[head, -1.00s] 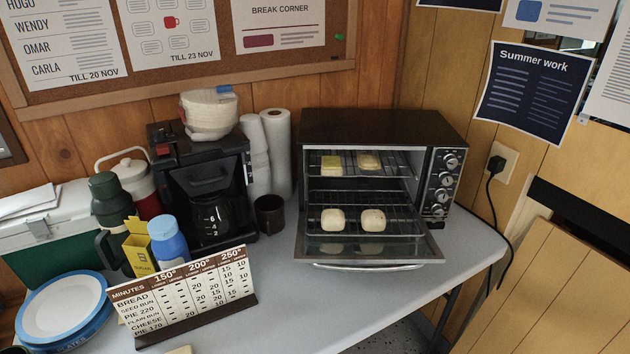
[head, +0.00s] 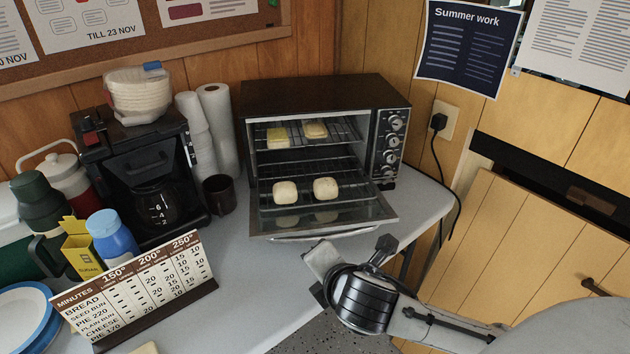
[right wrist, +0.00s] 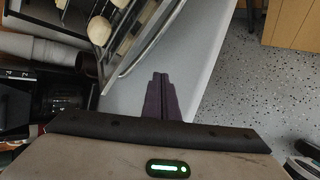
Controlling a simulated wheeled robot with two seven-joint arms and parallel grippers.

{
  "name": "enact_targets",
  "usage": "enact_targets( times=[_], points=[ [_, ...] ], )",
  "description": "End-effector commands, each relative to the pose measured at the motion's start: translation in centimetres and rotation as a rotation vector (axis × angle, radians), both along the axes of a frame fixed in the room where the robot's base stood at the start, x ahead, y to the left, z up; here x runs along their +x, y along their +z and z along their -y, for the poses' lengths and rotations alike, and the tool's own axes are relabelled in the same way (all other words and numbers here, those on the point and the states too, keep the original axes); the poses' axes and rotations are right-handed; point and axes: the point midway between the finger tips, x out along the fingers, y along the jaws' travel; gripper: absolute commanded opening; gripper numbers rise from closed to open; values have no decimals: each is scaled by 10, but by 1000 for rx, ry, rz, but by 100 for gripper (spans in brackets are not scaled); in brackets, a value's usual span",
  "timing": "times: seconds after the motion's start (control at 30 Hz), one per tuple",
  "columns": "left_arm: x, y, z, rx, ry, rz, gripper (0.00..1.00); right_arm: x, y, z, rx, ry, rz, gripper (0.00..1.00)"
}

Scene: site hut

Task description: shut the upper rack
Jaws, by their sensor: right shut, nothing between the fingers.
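The toaster oven (head: 310,92) stands on the table with its glass door (head: 330,222) folded down. The lower rack (head: 353,186) reaches forward over the door and carries two pale buns (head: 325,187). My right gripper (right wrist: 160,78) is shut and empty. In the head view its body (head: 321,260) is at the table's front edge, below and apart from the door; its fingertips are unclear there. My left gripper is out of view.
A dark mug (head: 219,194), paper rolls (head: 216,130) and a coffee maker (head: 145,175) stand left of the oven. A baking-times sign (head: 140,290) stands at the front left. The table (head: 240,285) is bare in front of the door.

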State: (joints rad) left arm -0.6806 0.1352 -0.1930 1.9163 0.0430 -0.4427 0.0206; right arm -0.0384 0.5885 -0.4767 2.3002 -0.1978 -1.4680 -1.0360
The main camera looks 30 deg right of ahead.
Motion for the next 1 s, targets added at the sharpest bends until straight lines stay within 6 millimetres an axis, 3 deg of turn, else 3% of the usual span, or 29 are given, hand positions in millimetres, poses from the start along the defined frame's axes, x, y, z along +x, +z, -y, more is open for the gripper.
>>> enact_targets(
  times=[0.03, 0.2, 0.4, 0.63, 1.0],
  points=[
    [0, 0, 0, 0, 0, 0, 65, 24, 21, 15, -187, 107, 30, 0],
    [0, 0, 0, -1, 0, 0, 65, 71, 73, 53, -721, 349, 36, 0],
    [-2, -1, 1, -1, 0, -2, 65, 92, 102, 77, -1017, 443, 1, 0],
    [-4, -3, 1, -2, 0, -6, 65, 115, 97, 89, -1047, 450, -6, 0],
    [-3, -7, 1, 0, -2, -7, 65, 182, 74, 119, -1042, 450, -4, 0]
  ],
)
